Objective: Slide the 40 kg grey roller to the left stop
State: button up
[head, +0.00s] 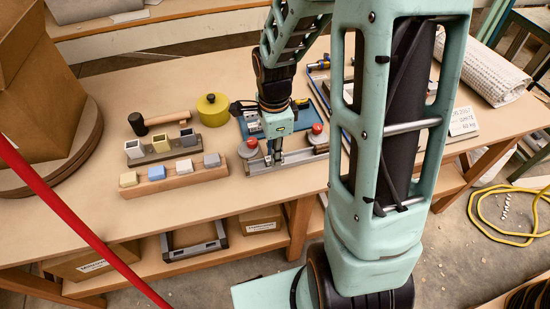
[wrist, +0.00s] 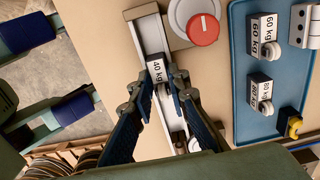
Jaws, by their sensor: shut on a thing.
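The 40 kg roller (wrist: 158,68) has a dark block with a white "40 kg" label and sits in a pale straight channel (wrist: 150,35). My gripper (wrist: 158,86) is shut on it, one finger on each side. In the head view my gripper (head: 277,157) points down into the channel (head: 295,158), which runs left to right along the bench. The channel's left end is at the top of the wrist view, by a brownish end piece (wrist: 140,11); bare channel lies between it and the roller. My fingers hide much of the roller.
Red knobs on grey discs stand behind the channel, one (head: 252,143) left and one (head: 317,128) right. A blue tray (wrist: 240,125) holds other labelled weights. Left of the channel are a wooden block rack (head: 175,179) and a yellow pot (head: 212,109).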

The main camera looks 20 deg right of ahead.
aim_at(258, 168)
jog(key=shift+a, duration=0.15)
jog(key=shift+a, duration=1.05)
jog(key=shift+a+b, duration=0.15)
jog(key=shift+b, duration=0.15)
jog(key=shift+a, duration=0.8)
jog(key=o, duration=0.9)
jog(key=shift+c, duration=1.2)
